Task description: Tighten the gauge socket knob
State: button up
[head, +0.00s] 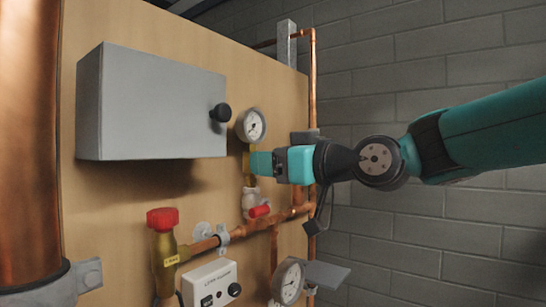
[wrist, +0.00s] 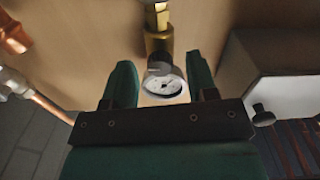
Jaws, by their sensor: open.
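The round white-faced gauge (head: 251,125) sits on top of a brass socket piece (head: 246,160) on the wooden panel. My gripper (head: 258,163) reaches in from the right, just below the gauge face and in front of the brass piece, hiding part of it. In the wrist view the open teal fingers (wrist: 160,62) stand to either side of the gauge (wrist: 163,86) and the brass socket (wrist: 158,42). I see gaps on both sides and cannot tell any contact. Which part is the knob is not clear.
A grey box (head: 150,105) with a black knob (head: 220,112) juts out to the left. Below are a white fitting with a red end (head: 259,210), copper pipes (head: 265,222), a red-capped valve (head: 162,218) and a second gauge (head: 289,282). Free room lies right, before the block wall.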

jog(key=shift+c, duration=0.3)
jog(key=c, duration=0.9)
